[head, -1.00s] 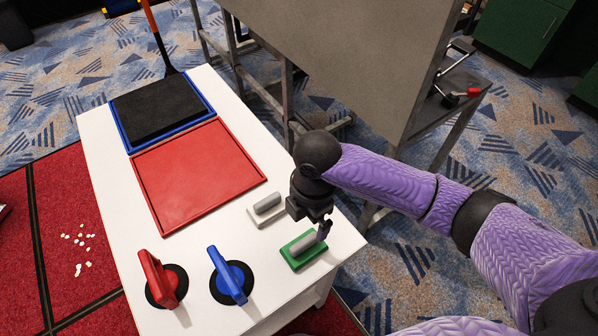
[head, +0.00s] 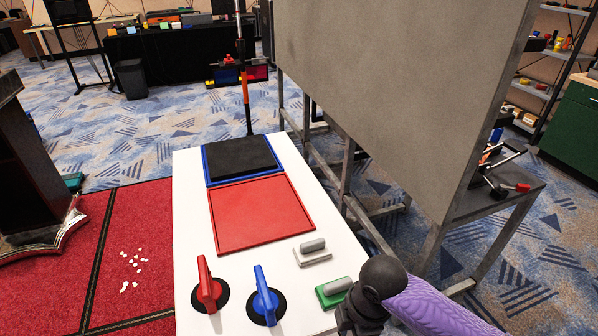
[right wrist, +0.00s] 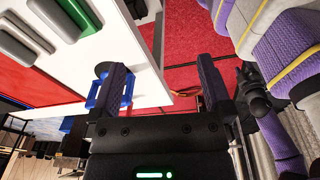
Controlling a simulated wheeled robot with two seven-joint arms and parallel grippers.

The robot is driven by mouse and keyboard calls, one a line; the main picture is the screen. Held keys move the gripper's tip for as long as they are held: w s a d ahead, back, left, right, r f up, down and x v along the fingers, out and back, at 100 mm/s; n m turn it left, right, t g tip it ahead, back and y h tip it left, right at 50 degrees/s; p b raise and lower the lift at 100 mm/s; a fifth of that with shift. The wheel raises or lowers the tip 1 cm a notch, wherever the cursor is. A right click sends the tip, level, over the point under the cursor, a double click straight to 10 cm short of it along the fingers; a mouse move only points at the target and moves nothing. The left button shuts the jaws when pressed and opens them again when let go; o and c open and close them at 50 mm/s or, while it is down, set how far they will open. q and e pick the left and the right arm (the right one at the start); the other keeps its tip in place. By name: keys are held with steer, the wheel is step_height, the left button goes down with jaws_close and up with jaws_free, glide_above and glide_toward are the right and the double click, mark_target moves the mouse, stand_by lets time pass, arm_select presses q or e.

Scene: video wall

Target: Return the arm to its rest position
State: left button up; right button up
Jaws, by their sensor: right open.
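My right arm (head: 430,303), purple with black joints, comes in from the lower right in the head view. Its black wrist is beside the green-based eraser (head: 333,291) at the table's right edge, and the fingers are not clearly seen there. In the right wrist view my right gripper (right wrist: 160,83) has its two dark fingers wide apart with nothing between them. The blue-handled suction cup (head: 265,294) also shows in that view (right wrist: 96,94), partly behind the left finger. My left gripper is not seen in the head view.
The white table (head: 189,190) holds a red tray (head: 262,215), a black pad (head: 240,155) in a blue tray, a grey eraser (head: 313,250) and a red-handled suction cup (head: 208,290). A large grey panel (head: 400,95) on a metal frame stands to the right.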

steer(key=s+d+f+m+t, duration=0.1)
steer(key=s+d+f+m, duration=0.25)
steer(key=f+m, duration=0.45)
steer(key=s+d+f+m+t, duration=0.15)
steer(key=s+f+m, duration=0.25)
steer(key=f, duration=0.8)
steer(key=s+d+f+m, duration=0.1)
steer(key=s+f, duration=0.1)
steer(key=s, duration=0.5)
steer(key=s+d+f+m+g+h, duration=0.1)
steer(key=s+f+m, duration=0.1)
steer(key=s, duration=0.5)
steer(key=s+d+f+m+g, duration=0.1)
steer(key=s+f+m, duration=0.1)
steer(key=s, duration=0.6)
steer(key=shift+d+f, duration=0.3)
steer(key=shift+f, duration=0.35)
